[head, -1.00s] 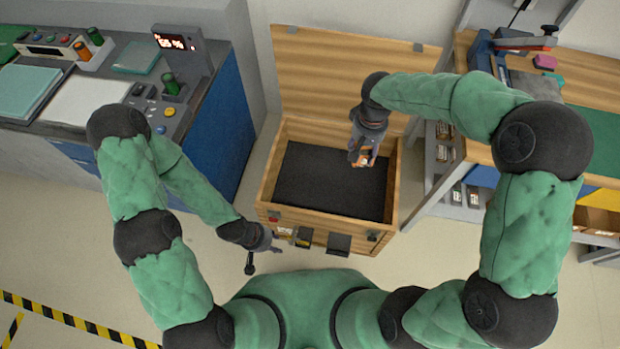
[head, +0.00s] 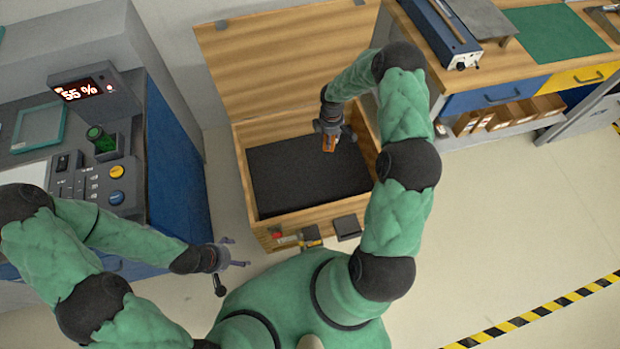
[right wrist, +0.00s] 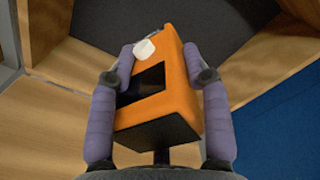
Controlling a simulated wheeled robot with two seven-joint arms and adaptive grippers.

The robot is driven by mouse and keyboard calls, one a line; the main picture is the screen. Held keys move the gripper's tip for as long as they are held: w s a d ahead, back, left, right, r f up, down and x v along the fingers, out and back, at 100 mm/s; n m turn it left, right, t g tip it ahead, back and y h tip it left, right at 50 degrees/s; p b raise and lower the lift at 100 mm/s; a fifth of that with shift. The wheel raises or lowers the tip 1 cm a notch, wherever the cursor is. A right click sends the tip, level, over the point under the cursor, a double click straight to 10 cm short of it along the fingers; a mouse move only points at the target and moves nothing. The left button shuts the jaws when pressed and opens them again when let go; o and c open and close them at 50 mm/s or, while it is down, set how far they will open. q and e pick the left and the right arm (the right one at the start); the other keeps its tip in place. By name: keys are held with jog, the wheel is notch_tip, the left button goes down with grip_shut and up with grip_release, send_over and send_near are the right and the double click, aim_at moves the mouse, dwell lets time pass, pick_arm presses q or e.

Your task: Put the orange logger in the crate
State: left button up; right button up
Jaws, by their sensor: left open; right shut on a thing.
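The orange logger (head: 328,144) is held by my right gripper (head: 330,130) above the open wooden crate. In the right wrist view the orange logger (right wrist: 181,75) sits between the two purple fingers of my right gripper (right wrist: 161,65), with a dark window and a white knob on it. The wooden crate (head: 241,170) has a black-lined floor, which shows bare below the logger, and its lid stands open at the back. My left gripper (head: 232,254) is open and empty, left of the crate's front, outside it.
A control bench (head: 92,165) with a 55 % display stands at the left. A wooden workbench (head: 480,75) with a blue device and a green mat stands at the right. The floor at the lower right is clear, with a striped tape line (head: 540,311).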

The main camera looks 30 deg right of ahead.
jog(key=s+d+f+n+b, duration=0.2)
jog(key=s+d+f+n, duration=0.15)
jog(key=f, duration=0.55)
jog(key=s+d+f+n+b, duration=0.1)
jog(key=s+d+f+n, duration=0.1)
jog(key=d+f, duration=0.45)
jog(key=b, duration=0.6)
send_near(317, 180)
jog(key=shift+s+d, duration=0.1)
jog(key=shift+d, duration=0.2)
notch_tip(317, 180, down, 3)
jog(key=shift+a+f+b, duration=0.1)
jog(key=shift+f+b, duration=0.1)
jog(key=shift+b, duration=0.75)
jog(key=shift+f, duration=0.15)
jog(key=o, duration=1.3)
notch_tip(317, 180, up, 12)
jog(key=p, duration=0.4)
jog(key=shift+p, duration=0.4)
